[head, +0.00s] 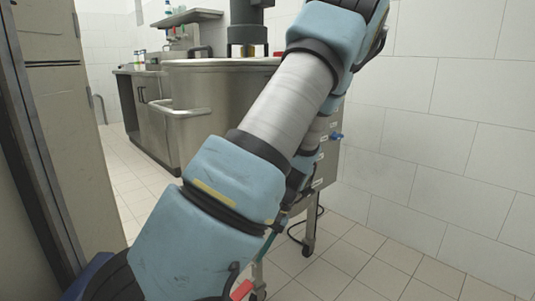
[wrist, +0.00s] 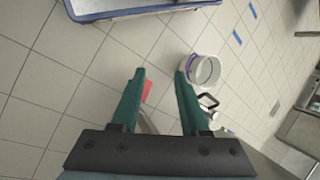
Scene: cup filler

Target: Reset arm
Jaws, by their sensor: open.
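My arm crosses the middle of the head view from lower left to upper right. In the wrist view, my gripper (wrist: 160,90) points down over the tiled floor. Its two green fingers are apart, with nothing held between them. In the head view the gripper is mostly hidden behind my arm.
A large metal vat (head: 205,100) with a handle stands behind my arm. Metal cabinets (head: 150,100) are at the back left, a tiled wall (head: 440,110) at the right. The wrist view shows a white bucket (wrist: 206,70) and a blue-edged tray (wrist: 100,14). Bare floor lies between.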

